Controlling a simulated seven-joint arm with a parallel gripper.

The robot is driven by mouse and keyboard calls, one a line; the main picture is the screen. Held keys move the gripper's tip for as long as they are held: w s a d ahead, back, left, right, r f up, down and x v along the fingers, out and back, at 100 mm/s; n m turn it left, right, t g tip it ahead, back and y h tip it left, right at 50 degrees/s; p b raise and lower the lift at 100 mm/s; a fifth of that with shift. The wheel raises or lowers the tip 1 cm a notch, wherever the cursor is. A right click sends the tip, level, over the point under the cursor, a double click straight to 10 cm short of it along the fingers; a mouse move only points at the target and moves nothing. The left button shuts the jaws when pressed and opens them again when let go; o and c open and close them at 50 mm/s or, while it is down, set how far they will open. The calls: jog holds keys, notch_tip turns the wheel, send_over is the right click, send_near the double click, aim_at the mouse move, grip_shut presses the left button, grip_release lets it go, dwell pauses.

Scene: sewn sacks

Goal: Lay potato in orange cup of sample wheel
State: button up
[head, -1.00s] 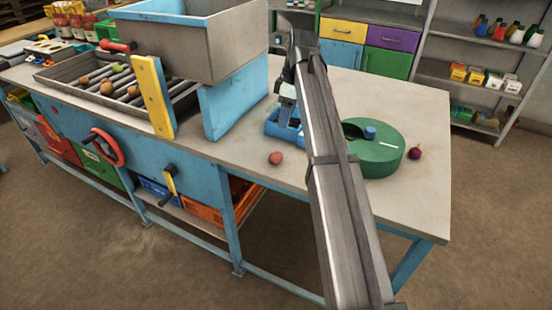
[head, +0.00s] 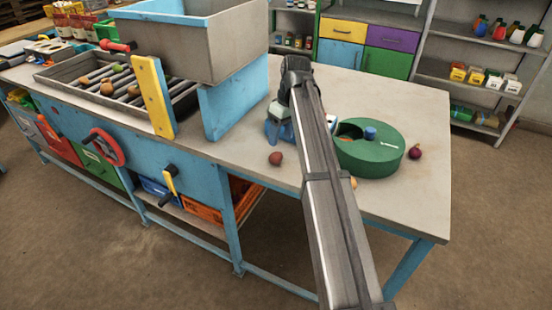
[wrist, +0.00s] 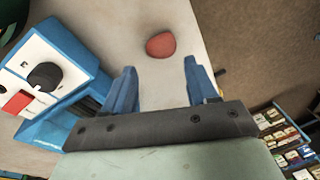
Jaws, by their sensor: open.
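A reddish-brown, potato-like lump (head: 275,158) lies alone on the bench near its front edge. In the wrist view the reddish lump (wrist: 161,45) is ahead of my fingertips, roughly between them and not touched. My gripper (wrist: 160,66) is open and empty, with two blue fingers. In the head view my gripper (head: 279,130) is above the bench, just behind the lump, partly hidden by my own arm. The sample wheel is the round green drum (head: 372,158) with a blue knob and an opening in its top.
A blue and white device with a black knob (wrist: 62,82) stands close left of my fingers in the wrist view. A dark red onion-like ball (head: 414,152) lies right of the wheel. A yellowish item (head: 353,182) peeks from behind my arm. A grey hopper (head: 205,45) stands left.

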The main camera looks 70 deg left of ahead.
aim_at(277, 154)
jog(key=shift+s+a+f, duration=0.1)
jog(key=shift+s+f, duration=0.15)
jog(key=shift+f, duration=1)
jog(key=shift+s+d+f, duration=0.1)
jog(key=shift+s+f, duration=0.1)
jog(key=shift+f, duration=1)
jog(key=shift+s+a+f, duration=0.1)
jog(key=shift+s+f, duration=0.15)
jog(key=shift+f, duration=1)
jog(key=shift+c, duration=0.2)
jog(key=c, duration=0.7)
notch_tip(277, 154, up, 10)
